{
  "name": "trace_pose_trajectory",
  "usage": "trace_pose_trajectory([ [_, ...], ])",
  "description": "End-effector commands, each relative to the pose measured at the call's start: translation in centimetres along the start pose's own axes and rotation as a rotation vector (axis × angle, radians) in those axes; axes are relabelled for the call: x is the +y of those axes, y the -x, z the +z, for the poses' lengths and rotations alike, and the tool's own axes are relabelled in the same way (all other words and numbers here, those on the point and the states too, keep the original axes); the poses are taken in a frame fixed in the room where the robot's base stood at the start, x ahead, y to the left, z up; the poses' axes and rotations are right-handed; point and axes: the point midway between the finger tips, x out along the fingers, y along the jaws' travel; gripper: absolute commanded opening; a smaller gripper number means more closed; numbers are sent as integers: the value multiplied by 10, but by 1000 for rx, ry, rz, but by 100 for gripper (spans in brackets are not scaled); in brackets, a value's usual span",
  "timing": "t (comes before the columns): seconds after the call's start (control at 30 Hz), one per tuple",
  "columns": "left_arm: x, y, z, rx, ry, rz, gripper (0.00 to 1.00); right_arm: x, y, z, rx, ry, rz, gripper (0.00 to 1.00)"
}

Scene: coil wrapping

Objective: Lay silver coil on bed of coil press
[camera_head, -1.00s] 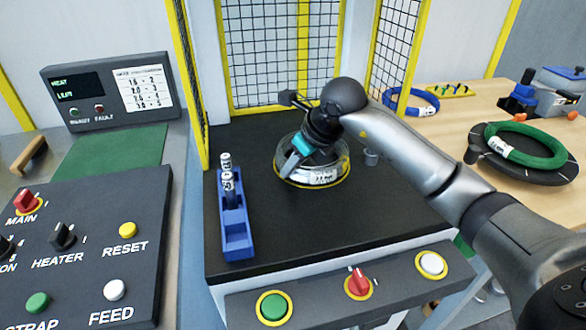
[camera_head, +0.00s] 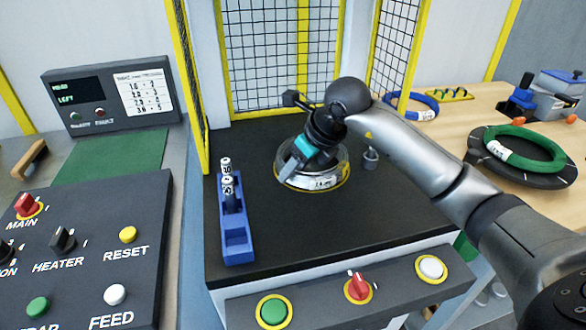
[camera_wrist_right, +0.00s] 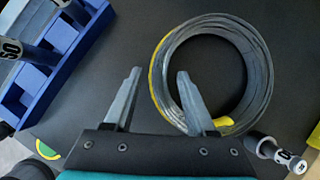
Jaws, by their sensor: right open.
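The silver coil (camera_head: 322,182) lies flat on the black bed (camera_head: 390,215) of the coil press, with a yellow line showing along part of its lower edge. It also shows in the right wrist view (camera_wrist_right: 254,75). My right gripper (camera_head: 288,170) is at the coil's left side. In the right wrist view my right gripper (camera_wrist_right: 158,74) is open, one finger outside the ring and the other over its inner side, with the coil's wall between them. Whether a finger touches the coil cannot be told. My left gripper is not in view.
A blue holder (camera_head: 237,235) with labelled cylinders stands left of the coil. A small grey post (camera_head: 370,158) stands right of it. Yellow-framed mesh guards (camera_head: 280,60) close the back and sides. A green coil (camera_head: 525,148) lies on the right table.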

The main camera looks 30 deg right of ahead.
Motion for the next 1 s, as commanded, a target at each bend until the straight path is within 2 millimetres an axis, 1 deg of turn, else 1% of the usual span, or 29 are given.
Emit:
trace_pose_trajectory([
  [0.03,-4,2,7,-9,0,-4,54,-1,10,1,0,1,-4,56],
  [0.1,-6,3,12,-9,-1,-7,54,-1,24,1,0,2,-5,56],
  [0.2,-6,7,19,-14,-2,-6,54,-2,48,1,0,2,-7,56],
  [0.3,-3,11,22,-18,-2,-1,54,-1,69,1,-1,1,-5,56],
  [0.4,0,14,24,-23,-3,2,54,-1,85,1,0,1,-4,56],
  [0.5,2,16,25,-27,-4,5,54,-1,97,0,0,-1,-3,56],
  [0.67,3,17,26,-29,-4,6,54,0,105,0,2,0,-2,56],
  [1.0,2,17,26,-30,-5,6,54,0,105,0,1,-1,-1,56],
])
